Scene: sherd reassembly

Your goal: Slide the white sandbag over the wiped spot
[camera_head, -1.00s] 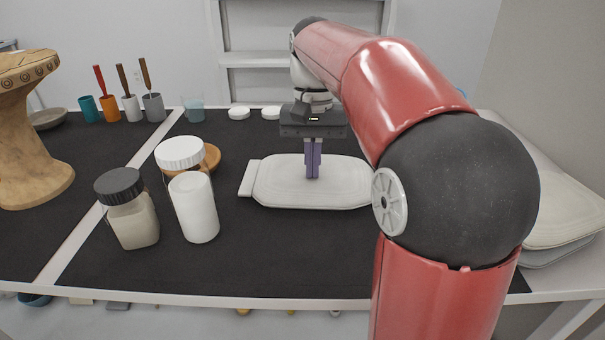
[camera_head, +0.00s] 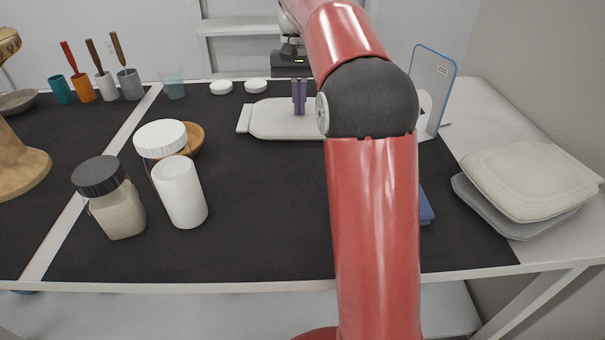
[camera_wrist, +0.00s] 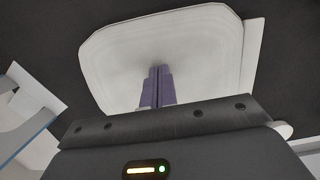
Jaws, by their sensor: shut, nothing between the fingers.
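The white sandbag (camera_head: 272,124) lies flat on the dark mat toward the back of the table, with a narrow tab at its left end. My elbow hides its right end in the head view. My gripper (camera_head: 300,113) points down with its purple fingers together and empty, their tips on or just over the bag's top. In the wrist view the fingers (camera_wrist: 157,92) stand against the middle of the sandbag (camera_wrist: 120,60), which looks slightly dented there. I cannot make out a wiped spot on the mat.
Two white lids (camera_head: 221,87) lie behind the bag to the left. A white-lidded jar (camera_head: 161,139), a white cylinder (camera_head: 181,194) and a black-lidded jar (camera_head: 119,212) stand front left. A blue-edged panel (camera_head: 434,88) stands right; other bags (camera_head: 528,178) are stacked far right. The mat's centre is clear.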

